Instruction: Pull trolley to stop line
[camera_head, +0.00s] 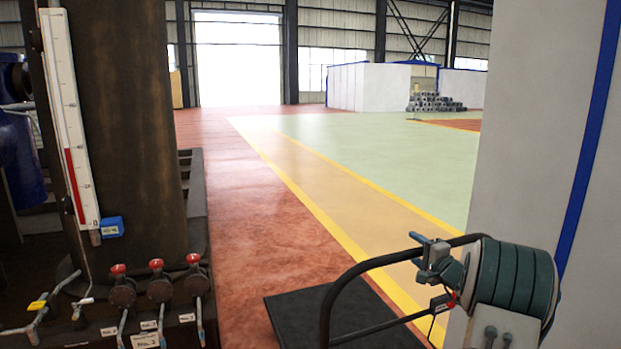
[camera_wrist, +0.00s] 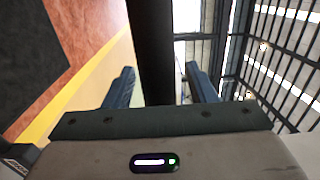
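The trolley has a flat black deck (camera_head: 300,318) low on the floor and a bent black tube handle (camera_head: 345,285) rising from it. My gripper (camera_head: 420,256) is at the upper right part of the handle. In the wrist view, the handle bar (camera_wrist: 152,45) runs between the two blue fingers of my gripper (camera_wrist: 160,85), with a narrow gap showing on each side. The fingers are apart around the bar and do not look closed on it. Which floor marking is the stop line cannot be told.
A dark machine column (camera_head: 120,130) with a gauge and red-knobbed valves (camera_head: 157,285) stands at the left. A pale wall (camera_head: 540,120) with a blue stripe is close at the right. Red floor (camera_head: 250,220) and a yellow-edged lane (camera_head: 340,190) lie open ahead.

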